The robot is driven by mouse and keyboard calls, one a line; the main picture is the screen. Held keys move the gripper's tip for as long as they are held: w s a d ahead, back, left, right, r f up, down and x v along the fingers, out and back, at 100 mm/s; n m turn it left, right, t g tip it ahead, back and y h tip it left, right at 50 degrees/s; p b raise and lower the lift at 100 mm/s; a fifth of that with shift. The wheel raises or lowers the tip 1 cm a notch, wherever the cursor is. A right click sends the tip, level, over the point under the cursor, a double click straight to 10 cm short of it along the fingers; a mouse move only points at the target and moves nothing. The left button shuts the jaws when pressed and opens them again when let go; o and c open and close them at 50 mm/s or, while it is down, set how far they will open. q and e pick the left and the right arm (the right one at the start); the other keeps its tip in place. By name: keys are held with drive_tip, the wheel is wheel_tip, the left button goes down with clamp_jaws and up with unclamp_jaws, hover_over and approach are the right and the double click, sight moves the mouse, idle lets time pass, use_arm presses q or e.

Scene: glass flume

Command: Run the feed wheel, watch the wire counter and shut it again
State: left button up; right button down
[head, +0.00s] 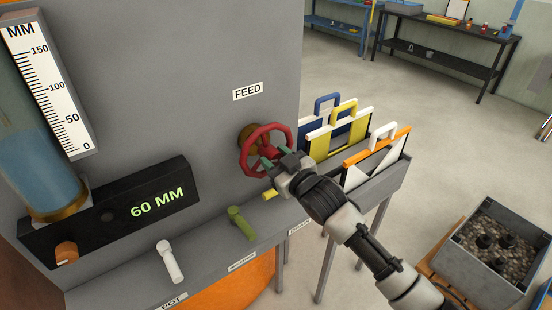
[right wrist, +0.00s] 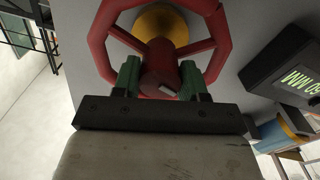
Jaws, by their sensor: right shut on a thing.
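The red feed wheel (head: 266,148) is mounted on the grey panel under the FEED label (head: 248,91). My right gripper (head: 274,163) is at the wheel's lower part. In the right wrist view, its two green fingers (right wrist: 160,80) are on either side of a red part of the wheel (right wrist: 160,62), near the hub, and are shut on it. The wire counter (head: 157,202) reads 60 MM in green digits. A glass tube (head: 35,150) holds blue liquid beside a scale (head: 58,85) marked in MM up to 150. My left gripper is not in view.
White (head: 169,261), green (head: 241,222) and yellow (head: 270,194) handles stick out along the ledge below the panel. A grey rack (head: 376,190) with coloured framed plates stands right of the wheel. A bin of gravel (head: 490,255) is at lower right. Workbenches stand far back across open floor.

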drive_tip(key=n, duration=0.4)
drive_tip(key=shift+n+p, duration=0.3)
drive_tip(key=shift+n, duration=1.4)
drive_tip(key=c, duration=0.6)
unclamp_jaws()
drive_tip(key=shift+b+v, duration=1.3)
drive_tip(key=shift+v, duration=4.15)
